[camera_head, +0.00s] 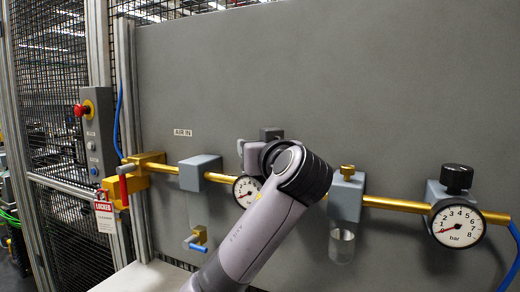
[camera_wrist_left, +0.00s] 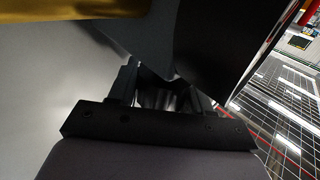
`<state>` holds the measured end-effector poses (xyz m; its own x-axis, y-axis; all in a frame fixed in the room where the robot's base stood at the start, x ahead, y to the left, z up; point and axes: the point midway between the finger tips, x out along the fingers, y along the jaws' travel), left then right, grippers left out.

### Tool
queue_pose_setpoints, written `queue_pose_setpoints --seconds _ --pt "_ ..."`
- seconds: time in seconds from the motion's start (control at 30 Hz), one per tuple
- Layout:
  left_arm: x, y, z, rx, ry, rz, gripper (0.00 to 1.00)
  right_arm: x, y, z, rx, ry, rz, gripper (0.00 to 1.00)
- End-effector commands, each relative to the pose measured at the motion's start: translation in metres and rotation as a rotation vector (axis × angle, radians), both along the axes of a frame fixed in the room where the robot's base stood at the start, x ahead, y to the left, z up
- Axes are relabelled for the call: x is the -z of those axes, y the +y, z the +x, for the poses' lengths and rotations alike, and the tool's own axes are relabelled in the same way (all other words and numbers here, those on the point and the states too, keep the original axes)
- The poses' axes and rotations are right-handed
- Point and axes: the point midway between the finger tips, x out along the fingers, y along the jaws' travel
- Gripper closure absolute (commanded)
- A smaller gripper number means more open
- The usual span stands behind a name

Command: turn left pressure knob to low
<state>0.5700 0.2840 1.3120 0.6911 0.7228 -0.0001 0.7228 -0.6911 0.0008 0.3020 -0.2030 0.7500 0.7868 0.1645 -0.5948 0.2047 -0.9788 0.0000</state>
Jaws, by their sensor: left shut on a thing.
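The left pressure gauge (camera_head: 246,191) sits on the gold pipe, partly covered by my left arm; its red needle points to the lower left, near the bottom of the scale. My left gripper (camera_head: 271,134) is at the top of this regulator, mostly hidden behind my wrist. The left pressure knob is hidden in the head view. In the left wrist view the fingers (camera_wrist_left: 162,95) are shut on the dark knob (camera_wrist_left: 160,99), just below the regulator body (camera_wrist_left: 138,38). The knob's setting cannot be read. My right gripper is not in view.
A second black knob (camera_head: 457,178) and gauge (camera_head: 458,223) are at the right. A filter with a clear bowl (camera_head: 342,245) hangs close beside my wrist. A red-handled valve (camera_head: 124,187) with a lock tag (camera_head: 105,217) is at the left. The upper panel (camera_head: 400,80) is clear.

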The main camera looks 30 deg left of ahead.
Motion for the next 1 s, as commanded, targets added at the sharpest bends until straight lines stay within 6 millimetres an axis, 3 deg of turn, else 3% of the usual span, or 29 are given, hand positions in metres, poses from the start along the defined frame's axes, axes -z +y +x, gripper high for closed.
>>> queue_pose_setpoints --seconds 0.5,1.0 --pt "0.0026 0.0033 -0.0052 -0.361 0.008 0.000 0.82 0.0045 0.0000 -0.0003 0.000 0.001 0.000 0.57" --pt "0.0026 0.0049 -0.0069 -0.439 0.007 -0.001 0.82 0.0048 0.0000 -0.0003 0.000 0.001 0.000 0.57"
